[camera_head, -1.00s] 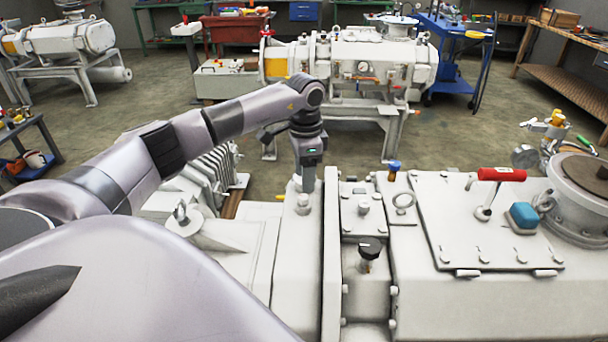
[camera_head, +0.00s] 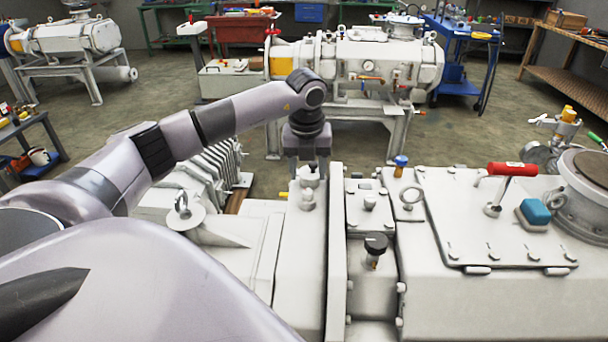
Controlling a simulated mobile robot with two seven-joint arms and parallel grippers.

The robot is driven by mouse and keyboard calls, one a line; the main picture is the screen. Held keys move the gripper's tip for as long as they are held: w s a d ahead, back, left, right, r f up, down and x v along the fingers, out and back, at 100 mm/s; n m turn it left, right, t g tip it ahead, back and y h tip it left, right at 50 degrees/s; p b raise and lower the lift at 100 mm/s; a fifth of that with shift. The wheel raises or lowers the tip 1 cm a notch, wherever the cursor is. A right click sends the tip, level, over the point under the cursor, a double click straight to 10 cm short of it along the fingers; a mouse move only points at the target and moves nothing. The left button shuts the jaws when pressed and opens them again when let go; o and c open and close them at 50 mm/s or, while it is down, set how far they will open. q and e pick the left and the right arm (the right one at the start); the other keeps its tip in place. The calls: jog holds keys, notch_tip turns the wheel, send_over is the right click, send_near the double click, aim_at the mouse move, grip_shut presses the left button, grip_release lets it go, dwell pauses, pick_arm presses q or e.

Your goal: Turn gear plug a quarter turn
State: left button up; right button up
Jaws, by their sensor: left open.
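The gear plug (camera_head: 308,181) appears to be the small white fitting standing upright on the white housing (camera_head: 303,250) of the near vacuum machine, just left of centre. My left gripper (camera_head: 309,168) points down right over it. The jaws are open, and one finger shows on each side of the plug's top. I cannot tell whether the fingers touch it. My right gripper is not in view.
A black knob (camera_head: 375,246), a lifting ring (camera_head: 411,198), a blue-capped fitting (camera_head: 401,165) and a red-handled lever (camera_head: 512,169) stand up from the machine to the right. Another lifting eye (camera_head: 182,203) is at left. A second white machine (camera_head: 355,65) stands behind.

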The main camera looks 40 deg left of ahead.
aim_at(308, 191)
pick_arm(q)
jog(key=m, duration=0.4)
jog(key=shift+s, duration=0.1)
jog(key=m+b, duration=0.1)
jog(key=m, duration=0.5)
jog(key=shift+s+t, duration=0.15)
jog(key=shift+t, duration=0.15)
jog(key=m+b, duration=0.1)
jog(key=m, duration=0.4)
jog(key=shift+s+d+m+y, duration=0.1)
jog(key=shift+s+m+y, duration=0.05)
jog(key=shift+m+y, duration=0.2)
jog(key=f+m, duration=0.2)
jog(key=m, duration=0.5)
jog(key=f+m+t+b, duration=0.1)
jog(key=f+m, duration=0.1)
jog(key=m, duration=0.6)
jog(key=w+f+m+t+b, duration=0.1)
jog(key=f+m, duration=0.1)
jog(key=m, duration=0.6)
jog(key=shift+a+y, duration=0.25)
jog(key=shift+y, duration=0.1)
jog(key=shift+c, duration=0.4)
